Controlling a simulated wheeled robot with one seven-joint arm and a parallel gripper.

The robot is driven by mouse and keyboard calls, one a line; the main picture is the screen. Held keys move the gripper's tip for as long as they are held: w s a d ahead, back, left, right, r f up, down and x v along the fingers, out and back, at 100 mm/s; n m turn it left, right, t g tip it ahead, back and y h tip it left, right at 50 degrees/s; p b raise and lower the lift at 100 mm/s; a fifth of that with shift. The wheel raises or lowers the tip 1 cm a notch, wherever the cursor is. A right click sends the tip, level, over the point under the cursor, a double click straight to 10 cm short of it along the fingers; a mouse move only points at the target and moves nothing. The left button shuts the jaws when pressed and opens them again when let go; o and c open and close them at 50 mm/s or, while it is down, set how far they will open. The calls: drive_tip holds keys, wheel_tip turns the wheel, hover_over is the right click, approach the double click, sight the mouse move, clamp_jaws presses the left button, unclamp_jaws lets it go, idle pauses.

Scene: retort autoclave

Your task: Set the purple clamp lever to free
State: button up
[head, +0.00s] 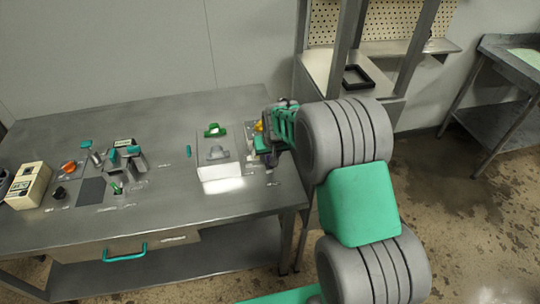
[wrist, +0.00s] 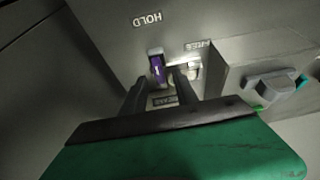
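The purple clamp lever (wrist: 156,68) shows in the wrist view on a grey panel (wrist: 110,25). It stands in a slot just below the upside-down HOLD label (wrist: 147,20). The FREE label (wrist: 198,45), also upside down, is to its right and a little lower. My gripper (wrist: 159,80) is open, with one dark finger on each side of the lever as seen here. Gaps show beside the lever, and I cannot tell how deep the fingers reach. In the head view my gripper (head: 266,146) is at the table's right end, and the lever is hidden there.
In the wrist view, a raised block (wrist: 268,75) with a grey knob is to the right. In the head view, a pale plate with a green handle (head: 214,130) is left of my gripper. Several fixtures and a beige box (head: 28,186) stand further left on the metal table (head: 160,215).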

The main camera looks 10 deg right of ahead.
sight(268, 158)
drive_tip(key=shift+x, duration=1.15)
clamp_jaws()
drive_tip(key=shift+d, duration=0.1)
idle(0.4)
